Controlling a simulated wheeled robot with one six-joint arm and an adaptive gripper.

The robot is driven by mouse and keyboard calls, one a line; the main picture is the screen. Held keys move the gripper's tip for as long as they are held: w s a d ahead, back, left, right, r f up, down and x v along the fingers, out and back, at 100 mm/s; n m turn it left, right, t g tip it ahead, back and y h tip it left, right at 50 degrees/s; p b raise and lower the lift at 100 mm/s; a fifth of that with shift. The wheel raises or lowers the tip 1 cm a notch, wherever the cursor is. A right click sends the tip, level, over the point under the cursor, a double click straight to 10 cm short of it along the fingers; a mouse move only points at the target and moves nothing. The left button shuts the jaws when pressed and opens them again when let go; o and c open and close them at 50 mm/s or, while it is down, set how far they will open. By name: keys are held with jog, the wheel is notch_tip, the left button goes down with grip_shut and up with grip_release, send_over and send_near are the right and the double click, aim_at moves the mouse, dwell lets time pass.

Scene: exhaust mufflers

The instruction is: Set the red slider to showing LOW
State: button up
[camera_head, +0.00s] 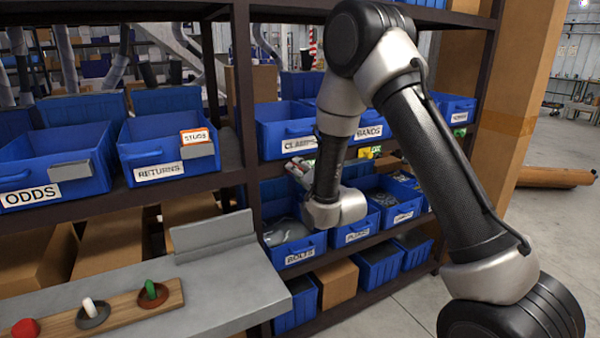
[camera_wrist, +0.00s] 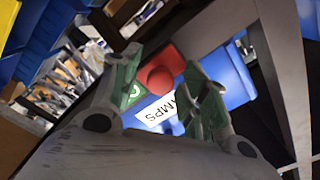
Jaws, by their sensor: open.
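The red slider (camera_wrist: 162,75) shows in the wrist view as a red block with a rounded knob, between my gripper's fingers and in front of a blue bin. A green patch with part of a white letter (camera_wrist: 135,92) shows just left of it; the full word is hidden. My gripper (camera_wrist: 160,82) is open, with its green-padded fingers on either side of the knob. I cannot tell whether they touch it. In the head view my gripper (camera_head: 298,172) is at the shelf edge below the CLAMPS bin (camera_head: 275,128), largely behind my arm.
Yellow sliders (camera_head: 368,153) sit further right along the shelf edge. The BOLTS bin (camera_head: 290,262) stands on the shelf below. A dark shelf post (camera_head: 243,110) rises left of my gripper. A grey bench with a wooden peg board (camera_head: 120,308) is at lower left.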

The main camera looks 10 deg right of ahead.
grip_shut()
